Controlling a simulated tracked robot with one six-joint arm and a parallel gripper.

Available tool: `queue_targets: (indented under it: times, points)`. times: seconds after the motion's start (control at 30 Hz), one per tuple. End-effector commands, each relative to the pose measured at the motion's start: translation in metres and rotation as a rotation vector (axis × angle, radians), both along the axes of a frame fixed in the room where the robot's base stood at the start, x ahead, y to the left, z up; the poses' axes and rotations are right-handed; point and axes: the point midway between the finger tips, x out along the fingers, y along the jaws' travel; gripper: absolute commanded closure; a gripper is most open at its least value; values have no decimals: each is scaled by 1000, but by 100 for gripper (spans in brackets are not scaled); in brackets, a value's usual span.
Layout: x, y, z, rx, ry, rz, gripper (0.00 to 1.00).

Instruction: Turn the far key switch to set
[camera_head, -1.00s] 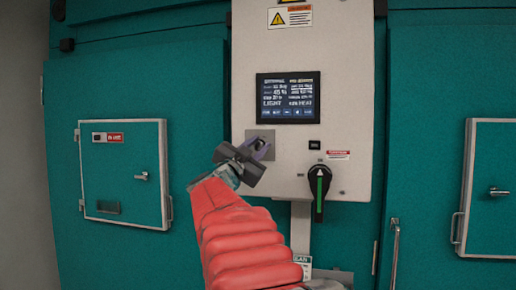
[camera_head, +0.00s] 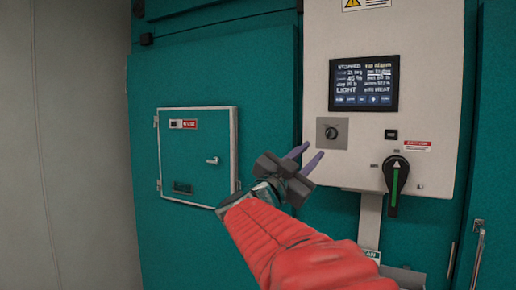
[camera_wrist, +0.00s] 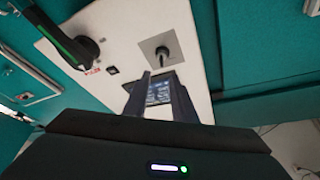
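A key switch (camera_head: 333,132) with a dark knob sits on a square grey plate, low on the left of a white control panel (camera_head: 420,30). It also shows in the wrist view (camera_wrist: 161,53), beyond my fingertips. The knob's exact setting is too small to read. My gripper (camera_head: 309,156) is below and left of the switch in the head view, its two purple-grey fingers apart, empty and clear of the knob. In the wrist view the fingers (camera_wrist: 160,78) stand in front of the screen. Only one key switch is in view.
A lit screen (camera_head: 363,83) is above the switch; its top-left word seems to read STOPPED. A black rotary handle with a green stripe (camera_head: 395,180) is to the right. A small hatch (camera_head: 197,155) in the teal wall is to the left. Space before the panel is open.

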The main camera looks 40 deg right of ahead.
Motion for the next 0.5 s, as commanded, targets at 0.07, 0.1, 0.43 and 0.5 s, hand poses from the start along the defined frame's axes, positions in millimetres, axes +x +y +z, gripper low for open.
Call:
queue_targets:
  times: [0.07, 0.1, 0.43, 0.5]
  points:
    - [-1, 5, -2, 0, 0, 1, 76]
    - [-1, 7, -3, 0, 0, 1, 76]
    - [-1, 7, -3, 1, 1, 0, 76]
    - [0, 8, -3, -1, 2, 8, 76]
